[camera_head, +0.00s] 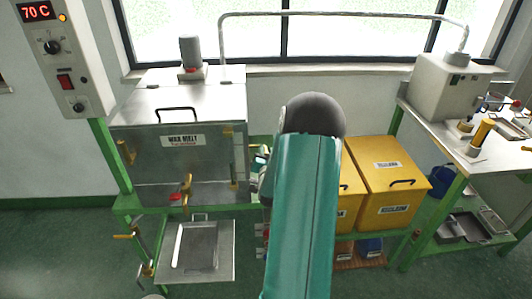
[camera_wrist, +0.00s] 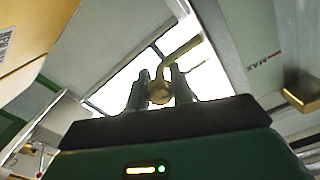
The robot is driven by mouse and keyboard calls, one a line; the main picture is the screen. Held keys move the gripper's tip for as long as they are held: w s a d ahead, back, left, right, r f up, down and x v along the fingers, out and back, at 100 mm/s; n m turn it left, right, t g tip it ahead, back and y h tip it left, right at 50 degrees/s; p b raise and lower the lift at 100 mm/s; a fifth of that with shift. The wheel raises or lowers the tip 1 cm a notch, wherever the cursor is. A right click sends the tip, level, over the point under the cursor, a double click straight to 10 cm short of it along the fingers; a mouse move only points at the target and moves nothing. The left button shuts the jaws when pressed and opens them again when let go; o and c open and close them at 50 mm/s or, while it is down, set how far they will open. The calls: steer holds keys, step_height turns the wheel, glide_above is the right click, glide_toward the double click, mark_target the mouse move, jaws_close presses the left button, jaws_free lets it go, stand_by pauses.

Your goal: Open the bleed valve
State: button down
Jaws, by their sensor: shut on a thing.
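In the wrist view, the two dark fingers of my gripper (camera_wrist: 160,75) are shut on a brass handle (camera_wrist: 158,94). Its bent brass arm runs up and to the right from between the fingers. No label shows on this handle, so I cannot confirm that it is the bleed valve. In the head view, my teal arm reaches towards the right side of the steel wax melt tank (camera_head: 190,158). My gripper and the held handle are mostly hidden there behind the arm. A brass tap (camera_head: 186,190) sits low on the tank's front.
Yellow bins (camera_head: 392,180) stand right of my arm. A control box (camera_head: 62,60) reading 70 C is at the left. A metal tray (camera_head: 197,248) lies below the tank. A bench (camera_head: 455,150) with a grey machine stands at the right. Green floor is open in front.

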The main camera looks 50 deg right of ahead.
steer(key=m, duration=0.6)
steer(key=shift+m, duration=0.3)
steer(key=m, duration=0.6)
steer(key=shift+m, duration=0.3)
steer(key=c, duration=1.2)
jaws_free()
steer(key=v, duration=1.4)
